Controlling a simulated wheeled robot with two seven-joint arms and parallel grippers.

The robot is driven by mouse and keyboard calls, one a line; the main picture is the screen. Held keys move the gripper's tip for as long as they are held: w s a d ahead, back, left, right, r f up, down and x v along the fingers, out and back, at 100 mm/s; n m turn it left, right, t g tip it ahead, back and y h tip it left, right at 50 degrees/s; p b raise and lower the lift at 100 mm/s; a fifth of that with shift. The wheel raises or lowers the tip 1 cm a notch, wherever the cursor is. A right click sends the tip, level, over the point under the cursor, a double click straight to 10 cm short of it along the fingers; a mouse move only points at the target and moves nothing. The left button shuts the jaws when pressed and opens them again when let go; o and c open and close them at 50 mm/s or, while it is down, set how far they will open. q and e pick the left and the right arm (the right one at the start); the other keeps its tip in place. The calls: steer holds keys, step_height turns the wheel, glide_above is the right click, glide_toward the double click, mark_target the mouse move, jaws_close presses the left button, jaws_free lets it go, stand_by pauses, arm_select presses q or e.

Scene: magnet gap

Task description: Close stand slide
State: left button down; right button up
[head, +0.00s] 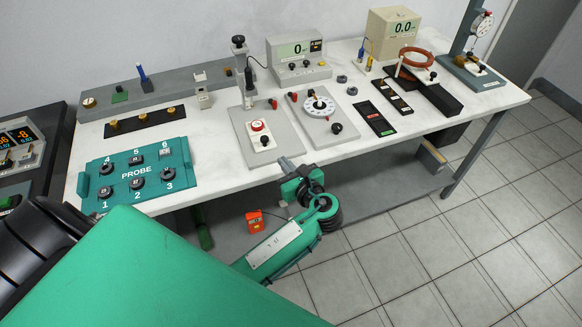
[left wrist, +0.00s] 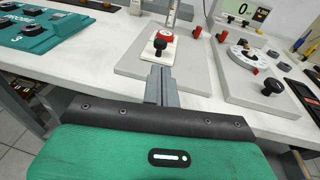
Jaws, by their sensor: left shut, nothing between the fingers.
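The stand has a grey base plate (head: 240,127) and an upright post with a black knob on top (head: 238,41). On the plate sits a white slide block (head: 263,143) with a red-rimmed dial and a black knob at its front; in the left wrist view this block (left wrist: 150,50) lies just beyond my fingers. My left gripper (head: 287,164) is shut and empty at the bench's front edge, near the plate's front. Its fingers also show in the left wrist view (left wrist: 161,74), pointing at the black knob. I cannot tell whether they touch the plate. My right gripper is not in view.
Right of the stand is a grey plate with a round white dial (head: 319,105). A green PROBE box (head: 134,173) stands at the left. A meter (head: 298,58) is behind. Bare white bench top (head: 212,150) shows between the PROBE box and the stand.

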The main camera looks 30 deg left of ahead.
mark_target(266, 142)
arm_select(q)
steer(key=p+x, duration=0.1)
steer(key=x, duration=0.8)
steer(key=shift+f, duration=0.1)
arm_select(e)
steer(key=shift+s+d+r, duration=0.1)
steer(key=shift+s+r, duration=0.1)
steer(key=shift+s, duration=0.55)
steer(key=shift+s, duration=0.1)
